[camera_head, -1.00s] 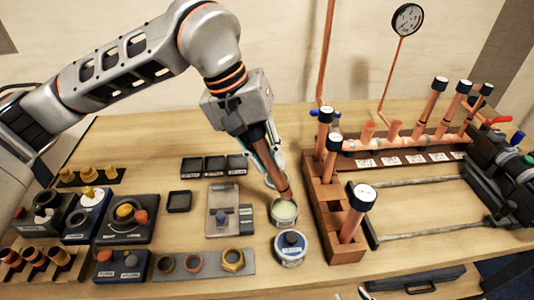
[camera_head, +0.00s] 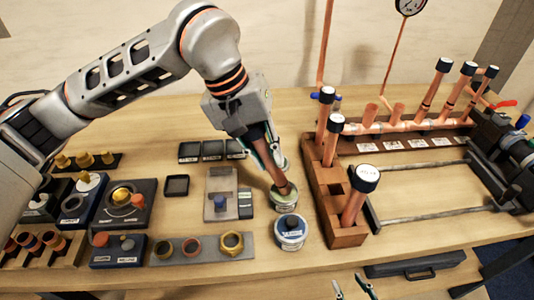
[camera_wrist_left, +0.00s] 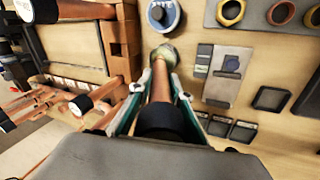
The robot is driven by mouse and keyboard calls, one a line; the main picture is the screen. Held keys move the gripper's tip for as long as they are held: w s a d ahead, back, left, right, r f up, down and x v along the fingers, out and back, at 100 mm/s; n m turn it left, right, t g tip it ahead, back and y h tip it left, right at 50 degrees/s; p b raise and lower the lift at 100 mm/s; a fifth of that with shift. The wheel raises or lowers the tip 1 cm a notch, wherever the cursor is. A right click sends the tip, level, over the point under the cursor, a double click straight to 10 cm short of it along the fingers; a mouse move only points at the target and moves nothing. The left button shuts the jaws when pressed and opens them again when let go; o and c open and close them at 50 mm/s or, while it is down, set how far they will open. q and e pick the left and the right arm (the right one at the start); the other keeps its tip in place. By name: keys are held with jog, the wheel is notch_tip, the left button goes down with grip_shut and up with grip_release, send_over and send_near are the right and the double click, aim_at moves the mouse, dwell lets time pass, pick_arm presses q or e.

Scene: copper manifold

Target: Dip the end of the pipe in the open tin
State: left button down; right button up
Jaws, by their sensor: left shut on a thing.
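My left gripper (camera_head: 268,160) is shut on a copper pipe (camera_head: 275,168) with a dark upper end, held tilted with its lower end pointing down. The lower end is at the mouth of the open tin (camera_head: 285,204), overlapping its pale contents; I cannot tell how deep it sits. In the left wrist view the pipe (camera_wrist_left: 160,82) runs from between the fingers (camera_wrist_left: 155,105) to the open tin (camera_wrist_left: 164,50). My right gripper (camera_head: 351,287) shows only its fingertips at the bottom edge, spread apart with nothing visible between them.
A closed blue-lidded tin (camera_head: 291,230) stands just in front of the open tin. A wooden rack (camera_head: 325,200) with capped copper pipes stands close on the right. A grey plate (camera_head: 205,249) with rings and small black trays (camera_head: 177,186) lie to the left.

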aim_at(267, 144)
pick_arm(q)
jog(key=shift+f, duration=0.2)
dwell(0.6)
jog(key=shift+f+b, duration=0.45)
jog(key=shift+b, duration=0.2)
dwell(1.5)
jog(key=shift+r+p, duration=1.2)
jog(key=shift+r, duration=1)
jog(key=shift+r+p, duration=0.7)
jog(key=shift+r, duration=0.65)
